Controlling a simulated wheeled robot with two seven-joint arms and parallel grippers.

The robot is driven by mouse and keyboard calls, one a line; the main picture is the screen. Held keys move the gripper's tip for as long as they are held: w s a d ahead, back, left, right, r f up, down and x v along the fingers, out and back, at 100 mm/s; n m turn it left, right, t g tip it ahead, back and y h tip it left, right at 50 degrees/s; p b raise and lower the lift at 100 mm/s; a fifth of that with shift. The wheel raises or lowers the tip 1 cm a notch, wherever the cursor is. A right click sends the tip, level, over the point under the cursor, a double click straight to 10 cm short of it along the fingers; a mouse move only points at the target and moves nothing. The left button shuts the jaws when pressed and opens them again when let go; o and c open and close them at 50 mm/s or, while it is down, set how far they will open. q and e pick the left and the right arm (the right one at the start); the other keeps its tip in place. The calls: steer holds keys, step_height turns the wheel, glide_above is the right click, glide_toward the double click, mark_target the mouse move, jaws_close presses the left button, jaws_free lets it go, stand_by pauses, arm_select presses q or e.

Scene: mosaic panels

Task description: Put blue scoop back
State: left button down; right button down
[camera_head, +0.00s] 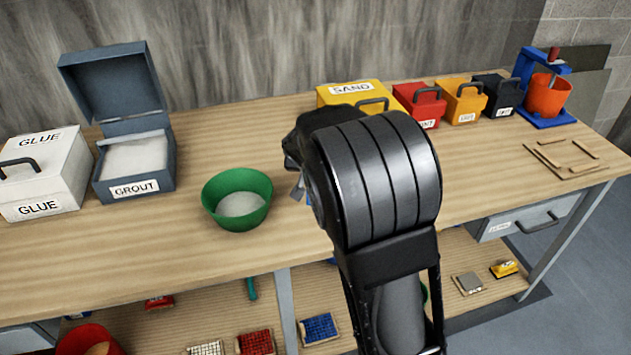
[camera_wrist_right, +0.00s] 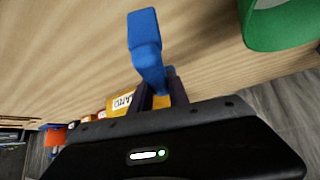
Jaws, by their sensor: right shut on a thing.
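My right gripper (camera_wrist_right: 160,98) is shut on the blue scoop (camera_wrist_right: 147,45), which sticks out beyond the fingers over the wooden tabletop in the right wrist view. In the head view my right arm hides most of the scoop and fingers; only a small blue bit shows left of the wrist. The grout box (camera_head: 136,187) is grey-blue, with its lid (camera_head: 113,80) standing open and pale powder inside. The green bowl (camera_head: 237,186) holds pale powder and stands left of my right wrist. My left gripper is not in view.
A white glue box (camera_head: 45,180) stands at the far left. A yellow sand box (camera_head: 330,97), smaller red, orange and black boxes and a blue press (camera_head: 545,120) line the back. Mosaic panels (camera_head: 320,329) lie on the lower shelf. The tabletop around the green bowl is clear.

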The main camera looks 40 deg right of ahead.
steer(key=shift+f, duration=1.85)
steer(key=shift+f, duration=0.1)
steer(key=c, duration=1.3)
jaws_free()
steer(key=shift+o, duration=0.2)
steer(key=shift+a+r, duration=0.1)
steer(key=shift+r, duration=0.1)
steer(key=shift+a+r, duration=0.1)
steer(key=shift+r, duration=0.05)
steer(key=p+v, duration=0.2)
steer(key=v, duration=0.9)
steer(key=shift+s+r, duration=0.15)
steer(key=shift+s, duration=0.1)
